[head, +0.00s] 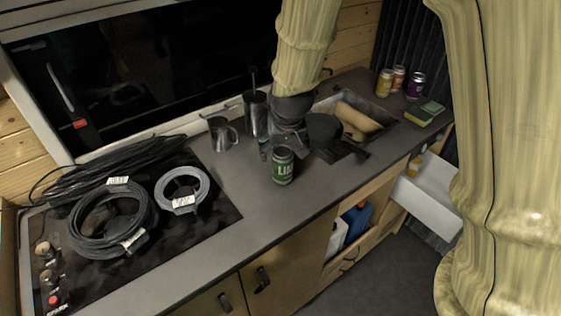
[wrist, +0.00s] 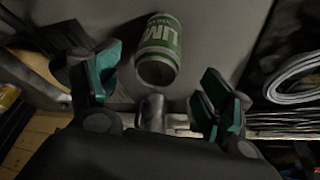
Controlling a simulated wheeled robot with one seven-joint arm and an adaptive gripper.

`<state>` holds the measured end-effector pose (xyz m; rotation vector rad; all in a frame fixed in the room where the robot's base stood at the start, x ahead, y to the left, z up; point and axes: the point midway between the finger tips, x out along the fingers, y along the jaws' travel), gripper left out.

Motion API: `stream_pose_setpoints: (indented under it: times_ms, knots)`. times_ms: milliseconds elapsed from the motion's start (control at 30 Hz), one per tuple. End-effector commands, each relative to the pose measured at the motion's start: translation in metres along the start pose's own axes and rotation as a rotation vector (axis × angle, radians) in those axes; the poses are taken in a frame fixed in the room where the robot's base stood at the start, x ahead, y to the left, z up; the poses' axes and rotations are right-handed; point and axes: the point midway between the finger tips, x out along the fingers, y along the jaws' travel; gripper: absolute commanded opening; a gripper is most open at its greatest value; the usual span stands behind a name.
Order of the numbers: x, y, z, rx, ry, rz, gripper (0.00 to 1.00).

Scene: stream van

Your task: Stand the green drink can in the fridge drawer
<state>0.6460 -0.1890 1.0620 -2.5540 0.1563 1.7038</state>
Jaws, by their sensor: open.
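The green drink can (head: 283,165), with a pale band and large letters, stands upright on the grey counter in the head view. In the wrist view the can (wrist: 158,50) shows beyond and between the fingertips, apart from them. My gripper (wrist: 152,90) is open and empty, with a teal pad on each finger. In the head view it is just behind the can, partly hidden by my arm. The white fridge drawer (head: 428,188) is pulled out below the counter's right end. An orange item (head: 414,165) is in its far end; the rest of its inside is partly hidden.
Metal mugs (head: 223,134) stand behind the can. Cable coils (head: 113,218) cover the hob on the left. A sink (head: 385,115) holds a tan item. Several other cans (head: 399,77) and a sponge (head: 432,107) are at the far right. The counter in front of the can is clear.

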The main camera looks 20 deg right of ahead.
Motion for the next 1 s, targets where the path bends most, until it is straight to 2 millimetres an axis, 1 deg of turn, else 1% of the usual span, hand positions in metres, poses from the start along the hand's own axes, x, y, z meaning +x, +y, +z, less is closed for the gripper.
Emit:
stream_pose_setpoints:
  times_ms: [300, 433, 667, 1000]
  knots:
    - [0.03, 0.003, 0.001, 0.004, -0.002, 0.002, 0.8]
    - [0.038, 0.002, 0.001, 0.004, -0.001, 0.001, 0.8]
    - [0.044, 0.001, 0.001, 0.002, -0.002, 0.001, 0.8]
    - [0.069, 0.0, 0.002, 0.001, -0.003, 0.001, 0.8]
